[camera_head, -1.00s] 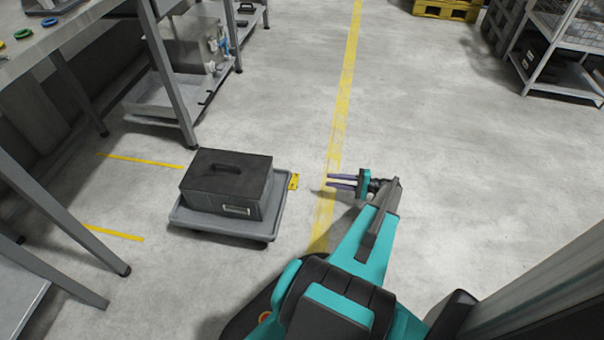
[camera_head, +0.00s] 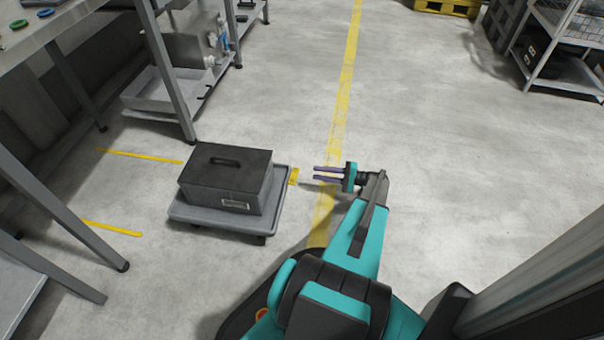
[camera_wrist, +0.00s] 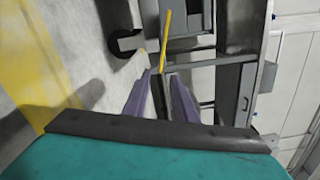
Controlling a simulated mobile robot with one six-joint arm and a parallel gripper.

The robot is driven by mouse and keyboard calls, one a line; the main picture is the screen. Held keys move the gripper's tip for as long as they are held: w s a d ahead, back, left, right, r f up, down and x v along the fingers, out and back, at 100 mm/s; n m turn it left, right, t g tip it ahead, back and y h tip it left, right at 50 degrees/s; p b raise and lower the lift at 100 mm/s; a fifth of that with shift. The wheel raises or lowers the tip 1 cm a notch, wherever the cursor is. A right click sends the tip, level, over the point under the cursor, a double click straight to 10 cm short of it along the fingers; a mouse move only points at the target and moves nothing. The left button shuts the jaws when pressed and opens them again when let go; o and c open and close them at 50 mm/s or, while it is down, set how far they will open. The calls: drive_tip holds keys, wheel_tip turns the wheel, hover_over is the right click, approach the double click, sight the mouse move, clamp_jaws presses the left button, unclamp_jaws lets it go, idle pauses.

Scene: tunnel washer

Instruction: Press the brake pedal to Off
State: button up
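The brake pedal (camera_head: 293,176) is a small yellow tab on the right edge of a low grey dolly (camera_head: 225,221). In the wrist view the pedal (camera_wrist: 165,42) is a thin yellow bar just beyond my fingertips. My gripper (camera_head: 315,173) is low over the floor, right of the pedal, its purple fingers pointing left at it. A short gap shows between fingertips and pedal in the head view. In the wrist view the fingers (camera_wrist: 162,75) stand apart with nothing between them. I cannot tell the pedal's tilt.
A dark grey case (camera_head: 228,178) with a handle sits on the dolly. A dolly wheel (camera_wrist: 125,45) shows in the wrist view. Metal tables (camera_head: 75,35) stand at left, a wire shelf (camera_head: 560,60) at far right. The floor behind and right of my gripper is clear.

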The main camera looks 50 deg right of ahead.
sight(294, 176)
drive_tip(key=b+x, duration=0.2)
drive_tip(key=x, duration=0.6)
drive_tip(key=shift+c, duration=0.3)
